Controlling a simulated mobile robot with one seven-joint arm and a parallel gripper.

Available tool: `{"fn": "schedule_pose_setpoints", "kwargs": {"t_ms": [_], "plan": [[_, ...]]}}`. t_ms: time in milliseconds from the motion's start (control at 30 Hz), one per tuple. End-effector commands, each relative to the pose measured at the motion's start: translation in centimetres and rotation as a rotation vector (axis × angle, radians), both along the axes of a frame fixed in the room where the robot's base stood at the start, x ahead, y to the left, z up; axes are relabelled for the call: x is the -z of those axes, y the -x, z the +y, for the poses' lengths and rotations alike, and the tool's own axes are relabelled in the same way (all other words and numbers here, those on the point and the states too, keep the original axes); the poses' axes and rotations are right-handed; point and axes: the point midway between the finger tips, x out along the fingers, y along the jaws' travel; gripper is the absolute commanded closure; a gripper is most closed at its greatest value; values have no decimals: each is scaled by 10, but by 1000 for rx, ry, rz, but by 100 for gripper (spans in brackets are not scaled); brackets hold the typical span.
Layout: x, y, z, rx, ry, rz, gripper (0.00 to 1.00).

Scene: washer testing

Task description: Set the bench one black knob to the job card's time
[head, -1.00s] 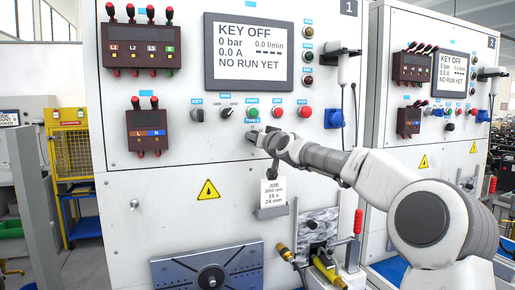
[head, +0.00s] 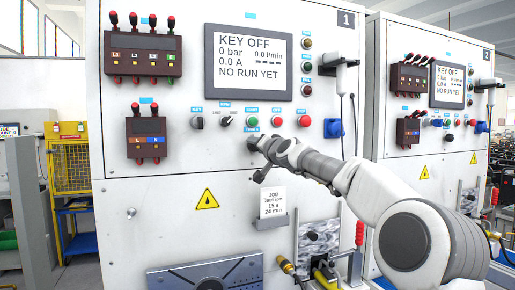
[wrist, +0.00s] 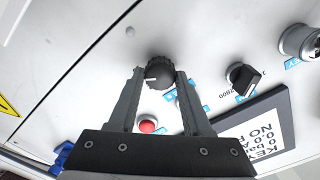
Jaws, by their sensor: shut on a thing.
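Bench one is the white panel marked 1 (head: 160,225). In the wrist view its round black knob (wrist: 160,72) sits between the fingertips of my gripper (wrist: 158,78), which is shut on it. A white pointer line on the knob points left in that view. The scale around it cannot be read. The job card (head: 272,203) stands below my wrist, reading 2800 rpm, 15 s, 24 mm.
A second black knob (wrist: 243,78), near a 2800 mark, and a red button (wrist: 148,124) are close to my fingers. The screen (head: 249,62) reads KEY OFF, NO RUN YET. A key switch (head: 197,122) is further left. Bench two (head: 432,185) stands at right.

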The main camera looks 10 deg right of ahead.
Motion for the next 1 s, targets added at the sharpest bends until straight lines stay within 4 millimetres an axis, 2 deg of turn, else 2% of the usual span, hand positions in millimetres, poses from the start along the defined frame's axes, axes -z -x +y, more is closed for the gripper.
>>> {"fn": "schedule_pose_setpoints", "kwargs": {"t_ms": [300,333,467,800,1000], "plan": [[0,0,1,-1,-4,1,100],[0,0,1,-1,-4,1,46],[0,0,0,-1,-3,0,22],[0,1,0,0,-2,0,21],[3,17,-6,3,-1,-1,21]]}}
